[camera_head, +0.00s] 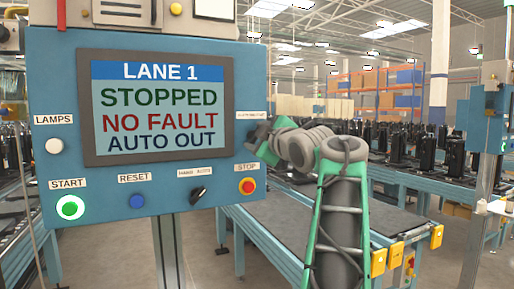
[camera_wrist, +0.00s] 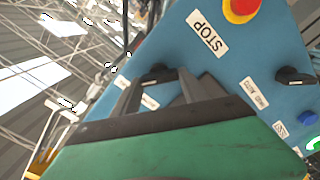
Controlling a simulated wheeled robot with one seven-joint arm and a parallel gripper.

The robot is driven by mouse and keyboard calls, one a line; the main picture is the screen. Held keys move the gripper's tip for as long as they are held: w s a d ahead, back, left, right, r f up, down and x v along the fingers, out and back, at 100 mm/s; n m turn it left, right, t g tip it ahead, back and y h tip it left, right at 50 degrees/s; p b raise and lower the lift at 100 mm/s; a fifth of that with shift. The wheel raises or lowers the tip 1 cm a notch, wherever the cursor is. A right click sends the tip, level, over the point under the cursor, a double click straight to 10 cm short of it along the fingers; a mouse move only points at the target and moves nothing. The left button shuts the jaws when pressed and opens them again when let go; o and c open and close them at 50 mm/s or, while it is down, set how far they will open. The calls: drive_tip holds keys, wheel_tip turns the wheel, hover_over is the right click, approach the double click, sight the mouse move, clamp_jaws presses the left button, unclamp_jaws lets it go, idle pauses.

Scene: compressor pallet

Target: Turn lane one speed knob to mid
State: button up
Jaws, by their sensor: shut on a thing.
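The lane one panel (camera_head: 120,45) is a blue box whose screen reads LANE 1, STOPPED, NO FAULT, AUTO OUT. My gripper (camera_head: 257,133) reaches its right edge from the right, just below a small label (camera_head: 253,114) too small to read. In the wrist view my gripper (camera_wrist: 158,80) has its two dark fingers on either side of a black knob (camera_wrist: 155,72) on the blue face and is shut on it. This appears to be the speed knob; its pointer cannot be made out. In the head view my gripper hides it.
Below the gripper are the red STOP button (camera_head: 247,186) and the black hand-auto switch (camera_head: 198,194). A blue RESET button (camera_head: 137,201), green START button (camera_head: 70,207) and white lamps button (camera_head: 54,146) lie farther left. A conveyor (camera_head: 285,235) runs behind my arm.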

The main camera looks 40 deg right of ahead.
drive_tip(key=n+b, duration=0.2)
drive_tip(key=n, duration=0.1)
drive_tip(key=n+b, duration=0.1)
drive_tip(key=shift+f, duration=0.25)
drive_tip(key=shift+n+b, duration=0.5)
drive_tip(key=shift+n, duration=0.8)
drive_tip(key=shift+r, duration=0.1)
drive_tip(key=o, duration=1.4)
drive_tip(key=shift+s+a, duration=0.1)
drive_tip(key=b+v, duration=0.2)
drive_tip(key=v, duration=0.5)
drive_tip(key=shift+s+a, duration=0.15)
drive_tip(key=shift+s, duration=0.15)
